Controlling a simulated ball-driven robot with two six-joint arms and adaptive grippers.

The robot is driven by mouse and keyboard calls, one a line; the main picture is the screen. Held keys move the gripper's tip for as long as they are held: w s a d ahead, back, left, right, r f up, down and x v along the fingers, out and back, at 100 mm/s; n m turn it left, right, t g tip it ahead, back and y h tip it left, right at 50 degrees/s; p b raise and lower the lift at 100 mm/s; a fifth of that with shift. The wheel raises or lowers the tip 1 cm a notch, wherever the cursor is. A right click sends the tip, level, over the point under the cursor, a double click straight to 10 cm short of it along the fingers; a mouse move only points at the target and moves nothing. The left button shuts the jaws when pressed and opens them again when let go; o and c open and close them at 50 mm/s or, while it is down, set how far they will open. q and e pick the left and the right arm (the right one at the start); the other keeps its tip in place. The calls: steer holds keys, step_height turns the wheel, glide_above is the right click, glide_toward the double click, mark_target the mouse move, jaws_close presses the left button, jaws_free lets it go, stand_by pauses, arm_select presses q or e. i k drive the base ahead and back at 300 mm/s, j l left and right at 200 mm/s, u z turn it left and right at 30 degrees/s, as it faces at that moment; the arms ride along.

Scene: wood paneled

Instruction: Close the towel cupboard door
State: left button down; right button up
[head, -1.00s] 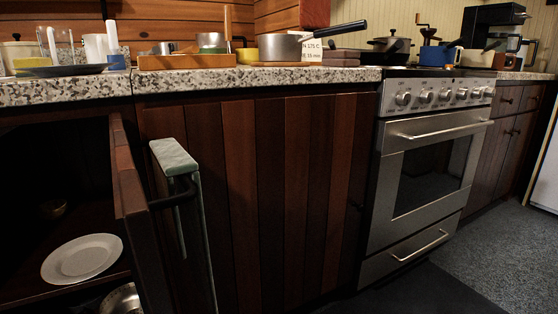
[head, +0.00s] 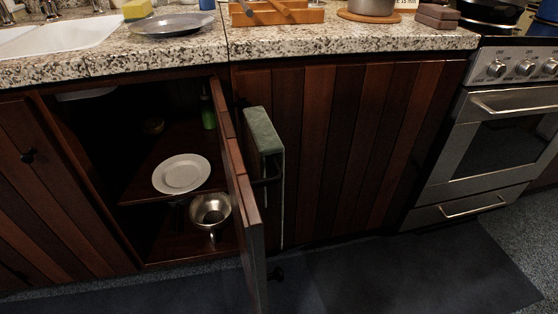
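The towel cupboard door (head: 241,195) is dark wood and stands wide open, swung out toward me and seen nearly edge-on. A green towel (head: 263,130) hangs on a bar (head: 267,180) on the door's right-hand face. The open cupboard (head: 130,150) is to the left of the door. Inside it are a white plate (head: 181,174) on a shelf, a metal bowl (head: 211,209) below it and a green bottle (head: 208,112) at the back. Neither of my grippers shows in the head view.
A granite counter (head: 350,42) runs above the cupboards, with a sink (head: 60,38) at left and a grey plate (head: 172,25) on it. A steel oven (head: 490,140) stands at right. The dark floor mat (head: 400,275) in front is clear.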

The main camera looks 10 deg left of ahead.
mark_target(249, 221)
steer(key=i+l+u, duration=0.1)
steer(key=l+u, duration=0.2)
steer(key=u, duration=0.15)
steer(key=l+u, duration=0.25)
steer(key=u, duration=0.2)
steer(key=l+u, duration=0.45)
steer(key=i+j, duration=0.05)
steer(key=j, duration=0.05)
